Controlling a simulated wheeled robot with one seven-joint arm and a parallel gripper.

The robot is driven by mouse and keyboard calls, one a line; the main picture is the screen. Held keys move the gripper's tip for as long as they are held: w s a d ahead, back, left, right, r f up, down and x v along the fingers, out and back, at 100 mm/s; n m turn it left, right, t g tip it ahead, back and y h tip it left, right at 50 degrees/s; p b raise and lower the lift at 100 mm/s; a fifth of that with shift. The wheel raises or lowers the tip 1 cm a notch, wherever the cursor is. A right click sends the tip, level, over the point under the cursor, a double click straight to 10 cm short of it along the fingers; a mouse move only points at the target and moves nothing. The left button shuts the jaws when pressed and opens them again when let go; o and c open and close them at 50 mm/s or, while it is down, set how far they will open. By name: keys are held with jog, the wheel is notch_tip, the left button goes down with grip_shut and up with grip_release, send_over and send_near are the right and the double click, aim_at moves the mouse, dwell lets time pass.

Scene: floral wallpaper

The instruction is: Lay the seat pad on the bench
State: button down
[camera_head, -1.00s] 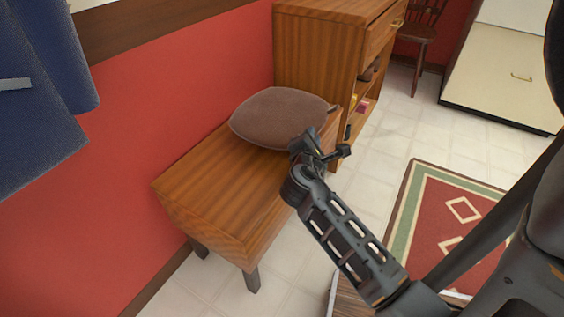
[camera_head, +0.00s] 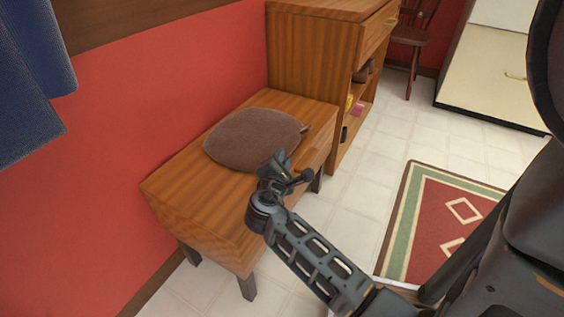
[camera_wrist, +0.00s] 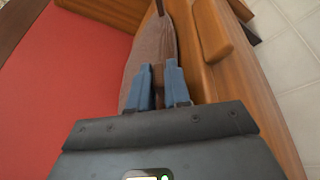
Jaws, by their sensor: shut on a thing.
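The brown seat pad (camera_head: 252,138) is over the far half of the wooden bench (camera_head: 205,205) in the head view. It looks nearly flat and very close to the bench top; I cannot tell whether it rests there fully. My gripper (camera_head: 278,164) is at the pad's near right edge, by the bench's front side. In the wrist view, my gripper (camera_wrist: 159,88) has its blue fingers shut on the edge of the pad (camera_wrist: 152,48). The bench (camera_wrist: 238,85) shows to the right of the pad there.
A wooden cabinet (camera_head: 312,55) with an open shelf stands against the bench's far end. A red wall (camera_head: 150,90) runs behind the bench. Blue cloth (camera_head: 30,75) hangs at the upper left. A patterned rug (camera_head: 445,215) lies on the open tiled floor at right.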

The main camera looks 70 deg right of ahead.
jog(key=c, duration=1.1)
grip_release()
jog(key=shift+f, duration=0.1)
